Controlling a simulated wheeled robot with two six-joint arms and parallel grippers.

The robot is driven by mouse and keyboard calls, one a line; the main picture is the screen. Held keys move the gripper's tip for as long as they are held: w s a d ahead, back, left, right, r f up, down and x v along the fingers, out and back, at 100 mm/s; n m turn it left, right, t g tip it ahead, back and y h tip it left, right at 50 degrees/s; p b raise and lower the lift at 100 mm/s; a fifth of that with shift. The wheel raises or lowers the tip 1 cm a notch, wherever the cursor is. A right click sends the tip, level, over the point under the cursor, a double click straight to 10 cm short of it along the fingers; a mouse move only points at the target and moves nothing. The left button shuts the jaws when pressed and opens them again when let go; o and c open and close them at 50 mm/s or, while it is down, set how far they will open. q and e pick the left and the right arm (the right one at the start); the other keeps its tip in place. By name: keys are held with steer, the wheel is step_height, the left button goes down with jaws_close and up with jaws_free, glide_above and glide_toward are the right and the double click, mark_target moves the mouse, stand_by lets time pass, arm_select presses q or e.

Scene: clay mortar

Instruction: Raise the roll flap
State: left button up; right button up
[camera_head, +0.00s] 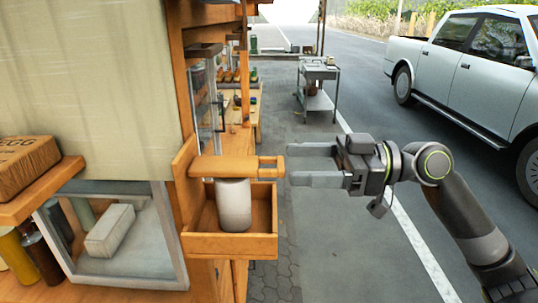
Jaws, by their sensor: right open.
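A wooden holder box (250,248) is fixed to the corner of a wooden stall and has a white roll (234,207) standing in it. A wooden flap (225,167) lies level across the top of the roll, with a small knob end (279,167) pointing right. My right gripper (292,165) reaches in from the right with its fingers open and empty. Its fingertips are just right of the knob end, one higher and one lower in the picture. I cannot tell if they touch it. My left gripper is not in view.
A beige cloth panel (90,80) hangs at left above a glass case (120,240). A wooden post (185,70) rises behind the box. A metal cart (318,85) and a silver pickup (470,70) stand farther off. The pavement right of the box is clear.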

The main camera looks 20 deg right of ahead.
mark_target(237, 166)
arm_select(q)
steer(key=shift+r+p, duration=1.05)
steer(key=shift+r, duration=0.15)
arm_select(e)
steer(key=shift+x, duration=2.95)
steer(key=shift+c, duration=0.2)
